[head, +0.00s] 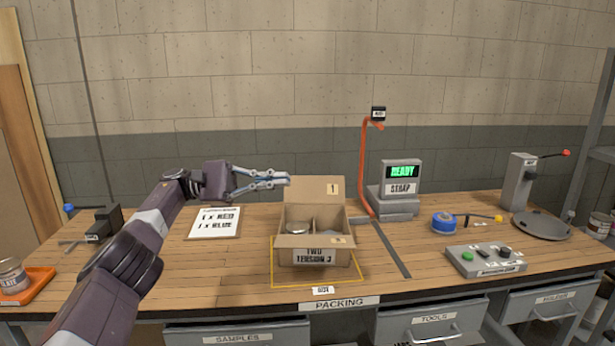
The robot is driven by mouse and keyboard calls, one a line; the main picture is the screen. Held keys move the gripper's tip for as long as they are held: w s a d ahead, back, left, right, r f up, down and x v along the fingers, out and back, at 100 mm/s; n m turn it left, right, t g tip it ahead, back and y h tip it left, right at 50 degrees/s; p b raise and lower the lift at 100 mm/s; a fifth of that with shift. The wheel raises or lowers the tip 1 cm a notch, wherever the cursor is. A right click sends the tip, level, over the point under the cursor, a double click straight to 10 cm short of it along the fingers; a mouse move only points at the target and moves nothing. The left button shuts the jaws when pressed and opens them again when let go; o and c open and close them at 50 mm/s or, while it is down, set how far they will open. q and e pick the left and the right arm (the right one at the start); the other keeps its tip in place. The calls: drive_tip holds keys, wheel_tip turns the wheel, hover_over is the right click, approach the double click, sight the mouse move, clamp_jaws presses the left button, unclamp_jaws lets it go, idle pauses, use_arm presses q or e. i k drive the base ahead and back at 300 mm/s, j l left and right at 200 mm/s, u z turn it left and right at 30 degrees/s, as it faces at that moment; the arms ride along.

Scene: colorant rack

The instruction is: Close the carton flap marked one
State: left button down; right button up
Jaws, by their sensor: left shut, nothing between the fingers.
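An open carton (281,238) sits inside a yellow outline on the workbench, its front printed with "TWO TENSION 3". The flap marked one (313,191) stands up at the carton's back, with a small "1" label near its right side. A front flap (313,241) with a small tag spans the carton's front edge. Behind it, the carton shows a divider and a round metal lid (292,229) in the left part. My left gripper (288,181) is shut and empty, beside the left edge of the back flap; I cannot tell whether they touch. My right gripper is not in view.
An orange strap post (366,170) and a grey "READY" strap unit (400,190) stand right of the carton. A control panel (486,261) and blue tape roll (444,222) lie further right. An order sheet (214,223) lies left.

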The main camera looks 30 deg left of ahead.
sight(302, 190)
drive_tip(key=i+j, duration=1.4)
